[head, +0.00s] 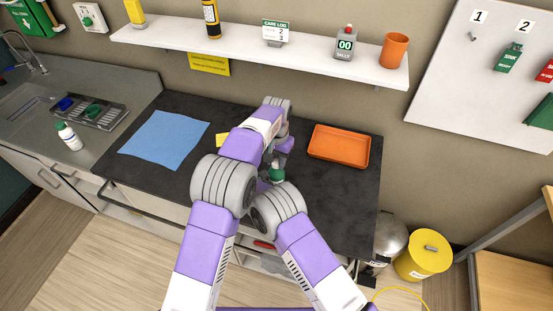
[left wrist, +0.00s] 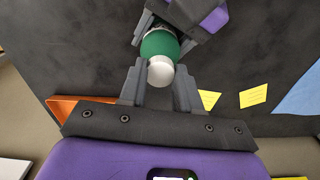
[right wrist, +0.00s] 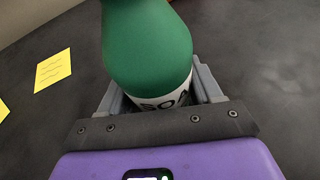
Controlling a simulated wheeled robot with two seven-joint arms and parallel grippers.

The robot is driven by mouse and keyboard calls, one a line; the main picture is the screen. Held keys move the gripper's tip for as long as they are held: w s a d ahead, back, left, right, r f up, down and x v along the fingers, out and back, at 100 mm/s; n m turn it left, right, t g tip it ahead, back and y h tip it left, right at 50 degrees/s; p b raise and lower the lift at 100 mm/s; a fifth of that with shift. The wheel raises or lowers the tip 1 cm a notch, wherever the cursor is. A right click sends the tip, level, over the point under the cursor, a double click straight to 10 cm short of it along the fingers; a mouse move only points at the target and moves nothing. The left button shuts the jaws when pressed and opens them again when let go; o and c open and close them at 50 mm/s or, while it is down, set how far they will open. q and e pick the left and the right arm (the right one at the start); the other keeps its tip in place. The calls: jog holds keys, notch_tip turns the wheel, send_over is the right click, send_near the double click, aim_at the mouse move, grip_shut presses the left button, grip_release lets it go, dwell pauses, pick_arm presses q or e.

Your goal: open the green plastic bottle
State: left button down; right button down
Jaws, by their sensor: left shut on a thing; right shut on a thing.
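The green plastic bottle (head: 277,174) is held above the dark counter between my two arms in the head view. In the left wrist view the bottle (left wrist: 160,44) has a white cap (left wrist: 161,72), which sits between the fingers of my left gripper (left wrist: 161,85). My left gripper is shut on the cap. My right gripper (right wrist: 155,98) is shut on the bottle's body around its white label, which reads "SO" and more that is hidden. The bottle's green shoulder (right wrist: 148,45) fills the upper middle of the right wrist view. In the head view my arms hide most of the bottle.
An orange tray (head: 339,146) lies to the right and a blue cloth (head: 165,139) to the left on the counter. Yellow notes (left wrist: 253,95) lie near the grippers. A white bottle with a green cap (head: 69,136) stands by the sink. A shelf (head: 260,47) runs above.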

pick_arm(q)
jog(key=shift+r, duration=0.2)
jog(key=shift+r, duration=0.95)
jog(key=shift+r, duration=2)
pick_arm(e)
jog(key=shift+c, duration=0.6)
grip_release()
